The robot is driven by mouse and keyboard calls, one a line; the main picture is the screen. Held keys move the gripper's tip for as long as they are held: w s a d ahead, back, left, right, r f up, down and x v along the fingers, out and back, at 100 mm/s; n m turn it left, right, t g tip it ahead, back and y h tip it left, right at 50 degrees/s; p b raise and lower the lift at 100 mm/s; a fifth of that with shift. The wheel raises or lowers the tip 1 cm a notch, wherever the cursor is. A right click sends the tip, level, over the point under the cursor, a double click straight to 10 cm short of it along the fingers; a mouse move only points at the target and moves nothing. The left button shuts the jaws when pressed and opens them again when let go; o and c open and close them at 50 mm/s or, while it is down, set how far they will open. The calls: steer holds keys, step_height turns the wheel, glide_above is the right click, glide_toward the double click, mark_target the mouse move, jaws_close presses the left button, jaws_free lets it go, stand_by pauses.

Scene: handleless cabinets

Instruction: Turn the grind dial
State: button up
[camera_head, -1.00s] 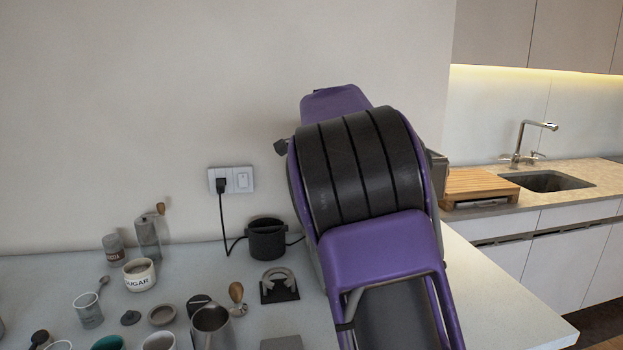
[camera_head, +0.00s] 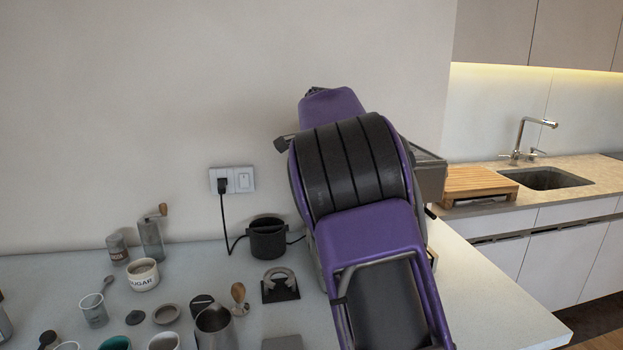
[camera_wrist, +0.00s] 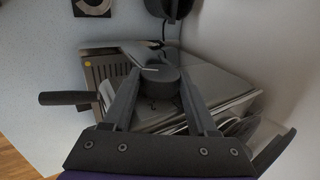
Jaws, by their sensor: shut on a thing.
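The grind dial (camera_wrist: 160,74) is a dark grey round knob in the wrist view, on a steel coffee machine (camera_wrist: 210,75). My gripper (camera_wrist: 159,82) has one finger on each side of the dial and is shut on it. In the head view my purple arm hides the dial, my gripper and most of the machine.
A black-handled tool (camera_wrist: 65,98) sticks out left of the machine. A black knock box (camera_head: 268,240), a tamper stand (camera_head: 280,290), a sugar pot (camera_head: 142,275) and several cups stand left on the counter. The counter's right front (camera_head: 495,305) is clear.

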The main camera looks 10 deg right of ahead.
steer(key=o, duration=1.4)
steer(key=shift+r, duration=0.1)
steer(key=v, duration=1.7)
steer(key=shift+s+r, duration=0.1)
steer(key=shift+s, duration=0.05)
